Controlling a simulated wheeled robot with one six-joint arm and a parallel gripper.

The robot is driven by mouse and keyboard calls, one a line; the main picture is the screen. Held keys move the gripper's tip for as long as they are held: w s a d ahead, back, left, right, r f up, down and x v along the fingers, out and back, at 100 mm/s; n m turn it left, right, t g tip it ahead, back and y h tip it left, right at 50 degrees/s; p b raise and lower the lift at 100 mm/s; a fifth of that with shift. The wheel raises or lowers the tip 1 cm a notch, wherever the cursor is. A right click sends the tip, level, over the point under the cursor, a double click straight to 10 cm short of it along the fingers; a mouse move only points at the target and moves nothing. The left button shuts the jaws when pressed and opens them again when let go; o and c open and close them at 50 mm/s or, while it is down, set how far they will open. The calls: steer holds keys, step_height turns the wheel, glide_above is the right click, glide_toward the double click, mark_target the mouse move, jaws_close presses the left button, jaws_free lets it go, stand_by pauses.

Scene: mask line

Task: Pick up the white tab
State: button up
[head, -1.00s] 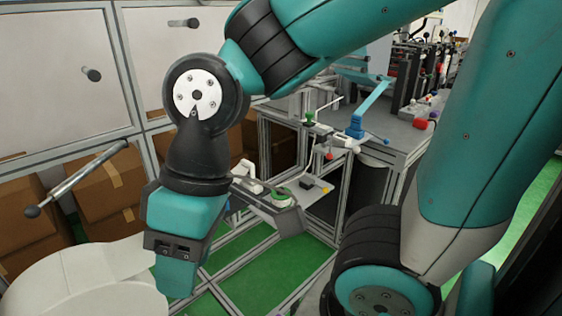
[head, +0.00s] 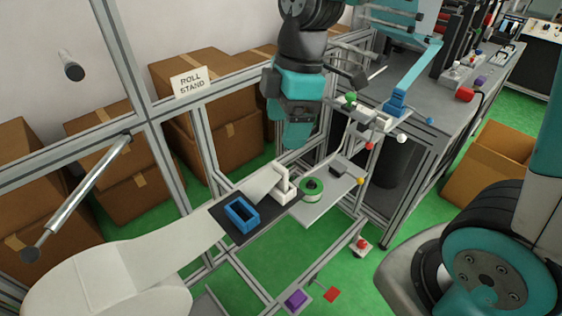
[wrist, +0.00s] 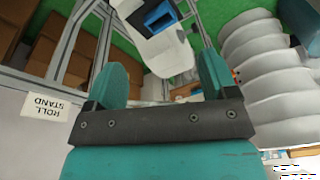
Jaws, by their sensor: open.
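A white strip comes off the big roll, and a pale white flap (head: 262,183) lies past the blue frame (head: 241,213) on the dark plate. A small upright white piece (head: 284,186) stands at the flap's end; I cannot tell for sure which of these is the white tab. My gripper (head: 297,138) hangs above and behind them, pointing down and apart from them. In the wrist view my gripper (wrist: 162,78) is open with nothing between its fingers. Beyond the fingers there are a white surface (wrist: 162,52) and the blue frame (wrist: 158,16).
The white roll (head: 105,285) is at lower left. A green ring (head: 312,187) sits on a pale shelf right of the plate. A bench (head: 420,125) with a blue lever (head: 415,75) stands at right. Metal rails (head: 200,150) and cardboard boxes (head: 205,90) are behind.

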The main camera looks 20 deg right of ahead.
steer(key=w+d+n+p, duration=0.2)
steer(key=w+d+n, duration=0.1)
steer(key=w+n, duration=0.15)
steer(key=p, duration=0.3)
glide_toward(280, 166)
steer(key=shift+n+h, duration=0.25)
steer(key=shift+h, duration=0.15)
steer(key=f, duration=0.2)
steer(key=a+f, duration=0.1)
steer(key=f, duration=0.3)
steer(key=shift+w+a+f, duration=0.2)
steer(key=shift+w+f, duration=0.05)
steer(key=shift+f, duration=0.1)
steer(key=f, duration=0.1)
steer(key=f+p, duration=0.2)
steer(key=f, duration=0.1)
steer(key=shift+s+a+f, duration=0.1)
steer(key=shift+s+a, duration=0.25)
steer(key=shift+s, duration=0.05)
steer(key=shift+f, duration=0.55)
steer(key=c, duration=1)
